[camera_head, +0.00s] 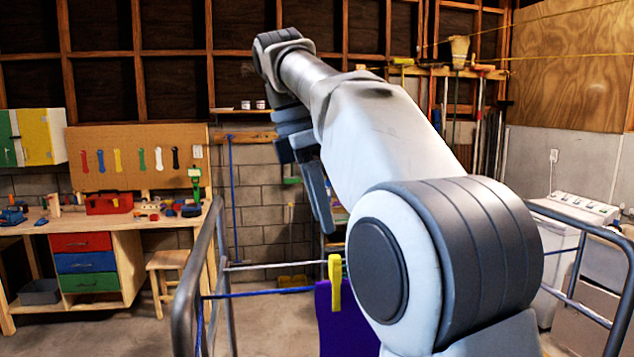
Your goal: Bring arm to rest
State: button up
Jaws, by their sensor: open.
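My arm rises from the lower right, bends at a large grey joint and reaches up and away to the upper middle. My gripper (304,185) hangs down from the raised wrist, partly hidden behind my own forearm. Its dark fingers are apart, and I see nothing between them. It is in the air in front of the block wall, well above the floor.
A purple cloth (338,325) hangs by a yellow clothespin (334,282) from a line between metal rails (187,290). A workbench (125,240) with a red toolbox (109,203) stands left, beside a wooden stool (165,265). White washing machines (560,240) stand right.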

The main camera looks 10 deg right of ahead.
jog(key=s+d+f+m+t+y+b, duration=0.1)
jog(key=s+f+m+t+b, duration=0.1)
jog(key=s+f+m, duration=0.7)
jog(key=s+d+f+m+t+y+b, duration=0.1)
jog(key=s+f+m+t+b, duration=0.1)
jog(key=s+f+m, duration=0.7)
notch_tip(320, 180, down, 7)
jog(key=s+t, duration=0.1)
jog(key=s, duration=0.1)
jog(key=shift+s+d+t+y, duration=0.2)
jog(key=shift+s+t+y, duration=0.1)
jog(key=shift+t+y, duration=0.1)
jog(key=shift+r, duration=0.1)
